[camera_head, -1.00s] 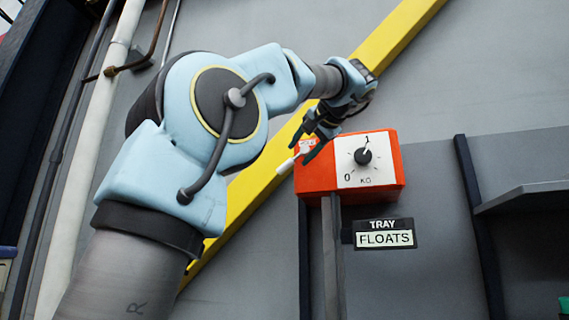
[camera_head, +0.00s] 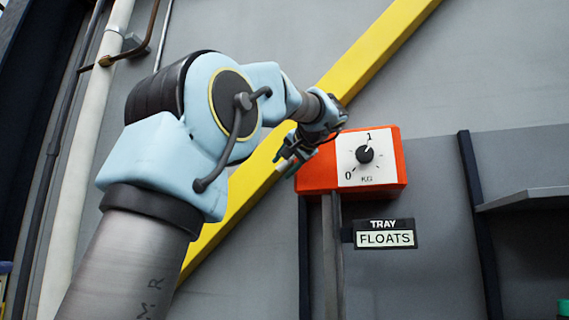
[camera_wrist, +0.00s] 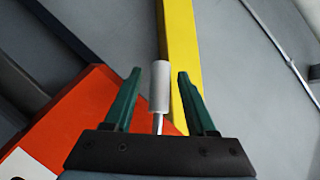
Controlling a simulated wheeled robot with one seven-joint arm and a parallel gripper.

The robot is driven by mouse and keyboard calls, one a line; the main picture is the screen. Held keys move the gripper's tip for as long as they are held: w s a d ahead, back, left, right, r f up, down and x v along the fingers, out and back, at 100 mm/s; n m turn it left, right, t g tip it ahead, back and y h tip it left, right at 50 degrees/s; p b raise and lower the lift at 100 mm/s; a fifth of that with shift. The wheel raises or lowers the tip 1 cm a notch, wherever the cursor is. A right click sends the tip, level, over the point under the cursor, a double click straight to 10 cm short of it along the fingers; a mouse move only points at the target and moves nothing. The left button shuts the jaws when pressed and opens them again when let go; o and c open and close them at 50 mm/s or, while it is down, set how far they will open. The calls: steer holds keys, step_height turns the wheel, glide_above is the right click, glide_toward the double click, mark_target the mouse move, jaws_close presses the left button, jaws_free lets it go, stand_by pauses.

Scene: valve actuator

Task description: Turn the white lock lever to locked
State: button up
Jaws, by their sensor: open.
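The white lock lever (camera_wrist: 158,88) shows in the wrist view as a pale cylindrical handle on a thin metal stem. It appears in the gap between the two green fingers of my gripper (camera_wrist: 160,74), with clear space on both sides. My gripper is open. In the head view my gripper (camera_head: 284,160) is at the left side of the orange box (camera_head: 318,178) and largely hides the lever. Whether the fingers touch the lever cannot be seen. The lever's base and lock label are hidden.
A white dial plate (camera_head: 376,175) with a black knob (camera_head: 364,154) is on the box front. Below are a grey post (camera_head: 333,255) and a FLOATS sign (camera_head: 385,238). A yellow diagonal beam (camera_head: 375,60) runs behind. A shelf (camera_head: 525,200) is at right.

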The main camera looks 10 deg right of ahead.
jaws_close()
stand_by(0.4)
steer(key=shift+s, duration=0.1)
stand_by(0.9)
